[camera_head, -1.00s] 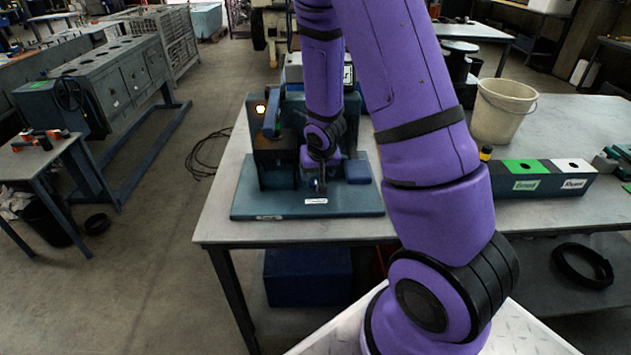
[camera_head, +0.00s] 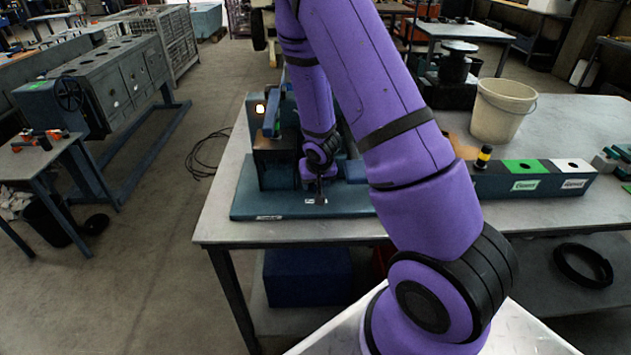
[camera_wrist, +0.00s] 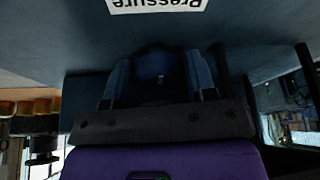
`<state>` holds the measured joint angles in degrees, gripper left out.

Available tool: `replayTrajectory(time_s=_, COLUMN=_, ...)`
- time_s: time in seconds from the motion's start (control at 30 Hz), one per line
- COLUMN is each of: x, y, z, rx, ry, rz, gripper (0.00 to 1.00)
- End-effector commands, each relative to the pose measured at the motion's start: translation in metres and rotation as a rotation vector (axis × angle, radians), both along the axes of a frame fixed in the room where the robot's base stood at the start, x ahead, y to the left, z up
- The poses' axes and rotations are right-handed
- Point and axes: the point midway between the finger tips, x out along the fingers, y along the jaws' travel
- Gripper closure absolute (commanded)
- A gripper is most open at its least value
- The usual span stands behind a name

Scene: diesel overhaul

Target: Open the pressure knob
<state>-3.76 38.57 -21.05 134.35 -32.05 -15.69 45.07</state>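A small white label reading "Pressure" (camera_wrist: 155,5) appears upside down at the top of the wrist view, on a dark blue-grey surface. It is partly covered in the head view, on the front of the blue test stand base (camera_head: 255,205). My gripper (camera_head: 319,194) points down close over this front part. In the wrist view its blue fingers (camera_wrist: 158,75) are spread apart below the label. A dark, rounded blue shape shows between them. It is too dim to tell whether it is the pressure knob or whether the fingers touch it. The knob is not clear in the head view.
A beige bucket (camera_head: 502,110) and a sorting box with green and white tops (camera_head: 525,178) stand to the right. The table's front strip is clear.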

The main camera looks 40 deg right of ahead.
Motion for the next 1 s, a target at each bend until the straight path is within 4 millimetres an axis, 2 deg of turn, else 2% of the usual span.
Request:
replayTrajectory(time_s=0.03, x=0.0000, y=0.0000, z=0.0000, rx=0.000, ry=0.000, rz=0.000, gripper=0.60)
replayTrajectory(time_s=0.1, x=0.0000, y=0.0000, z=0.0001, rx=0.000, ry=0.000, rz=0.000, gripper=0.77)
replayTrajectory(time_s=0.13, x=0.0000, y=0.0000, z=0.0001, rx=0.000, ry=0.000, rz=0.000, gripper=0.79)
replayTrajectory(time_s=0.37, x=-0.0002, y=-0.0003, z=0.0000, rx=0.002, ry=0.000, rz=0.038, gripper=0.79)
replayTrajectory(time_s=0.8, x=-0.0004, y=-0.0009, z=-0.0001, rx=0.002, ry=0.000, rz=0.328, gripper=0.79)
replayTrajectory(time_s=1.0, x=-0.0001, y=-0.0004, z=0.0001, rx=0.000, ry=0.000, rz=0.390, gripper=0.79)
